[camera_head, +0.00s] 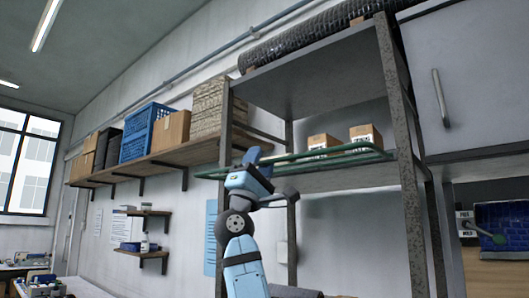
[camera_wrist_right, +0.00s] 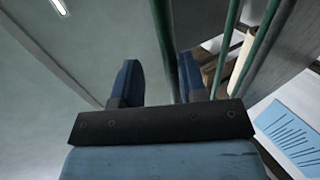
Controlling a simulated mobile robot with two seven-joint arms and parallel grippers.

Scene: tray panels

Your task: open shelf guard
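The shelf guard is a green rail frame (camera_head: 340,152) along the front of the metal shelf (camera_head: 350,178), level with the boards' edge. Its left end reaches past the shelf's left post. My right gripper (camera_head: 257,158) is at the left part of the guard, raised from below. In the right wrist view, its two blue fingers (camera_wrist_right: 156,85) are apart. A green bar of the guard (camera_wrist_right: 166,45) runs between them, close to the right finger, with a gap to the left one. Whether it touches is unclear. My left gripper is out of view.
Two small cardboard boxes (camera_head: 365,135) stand on the shelf behind the guard. A wooden wall shelf (camera_head: 150,164) with a blue crate (camera_head: 142,130) and boxes is at left. A grey cabinet (camera_head: 465,80) is at right. The shelf's posts (camera_head: 400,130) flank the guard.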

